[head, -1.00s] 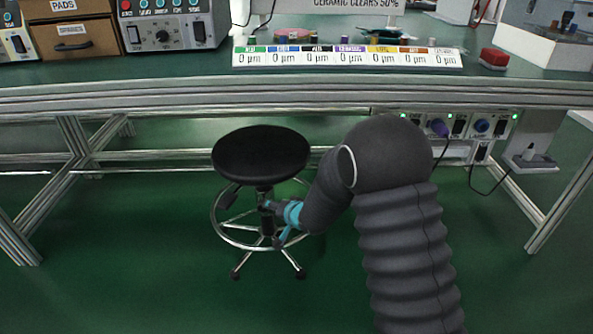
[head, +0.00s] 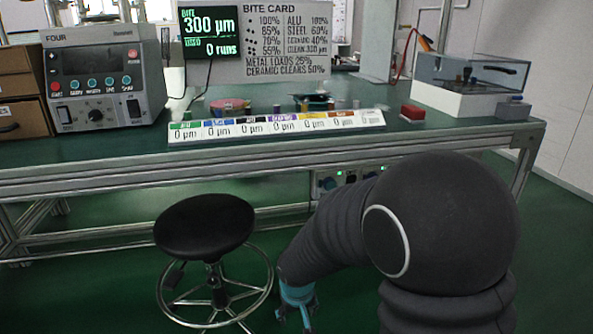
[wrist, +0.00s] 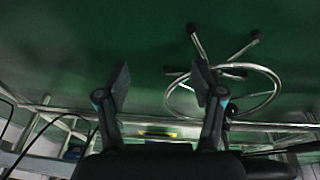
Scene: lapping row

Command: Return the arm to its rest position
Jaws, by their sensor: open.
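My gripper (head: 297,312) hangs low in front of the workbench in the head view, just right of the stool, below the bench top. Its teal parts show at the end of my dark sleeved arm, which fills the lower right. In the wrist view my gripper (wrist: 160,90) has its two dark fingers spread wide, with nothing between them but green floor behind. It is open and empty. The fingertips are partly cut off or small in the head view.
A black stool (head: 204,226) with a chrome foot ring stands left of my gripper; its ring (wrist: 262,92) shows behind the right finger in the wrist view. The workbench (head: 120,162) runs across, bearing a label strip (head: 277,126), a control unit (head: 106,77) and a red block (head: 412,112).

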